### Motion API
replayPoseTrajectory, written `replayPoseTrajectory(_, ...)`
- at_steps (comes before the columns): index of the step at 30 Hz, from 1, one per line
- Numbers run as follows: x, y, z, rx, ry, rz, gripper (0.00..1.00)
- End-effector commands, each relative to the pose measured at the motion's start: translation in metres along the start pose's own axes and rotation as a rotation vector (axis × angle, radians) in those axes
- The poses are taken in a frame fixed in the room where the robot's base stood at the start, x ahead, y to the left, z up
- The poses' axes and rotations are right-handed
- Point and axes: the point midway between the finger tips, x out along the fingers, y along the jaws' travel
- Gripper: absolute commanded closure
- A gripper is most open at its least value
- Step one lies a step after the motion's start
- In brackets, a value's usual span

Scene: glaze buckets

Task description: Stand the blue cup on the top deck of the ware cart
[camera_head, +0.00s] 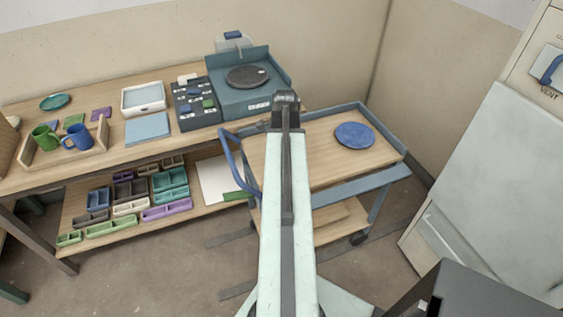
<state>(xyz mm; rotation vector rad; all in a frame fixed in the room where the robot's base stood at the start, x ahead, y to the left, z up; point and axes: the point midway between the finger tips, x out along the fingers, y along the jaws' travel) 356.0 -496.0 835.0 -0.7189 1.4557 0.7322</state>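The blue cup (77,137) stands upright in a shallow wooden tray (66,155) on the workbench at the left, beside a green cup (45,138). The ware cart's top deck (325,165) is a wooden surface with a blue-grey rim, at the centre right. A round blue plate (355,136) lies on its right part. My arm reaches forward over the cart's left part, far from the blue cup. My gripper (286,97) is at the arm's far end, seen from behind; its fingers are hidden.
A potter's wheel (247,77), a dark compartment box (195,105) and a white tray (143,97) stand on the bench. Several coloured bins fill the shelf below. The cart's blue handle (238,160) juts out left. A pale cabinet (482,180) stands at the right.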

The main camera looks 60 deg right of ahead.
Motion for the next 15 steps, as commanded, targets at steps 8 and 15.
replayPoseTrajectory(8, 0.0094, -0.0011, 0.0039, -0.007, 0.000, 0.000, 1.00)
replayPoseTrajectory(15, 0.0124, -0.0013, 0.0045, -0.008, 0.000, 0.000, 0.23)
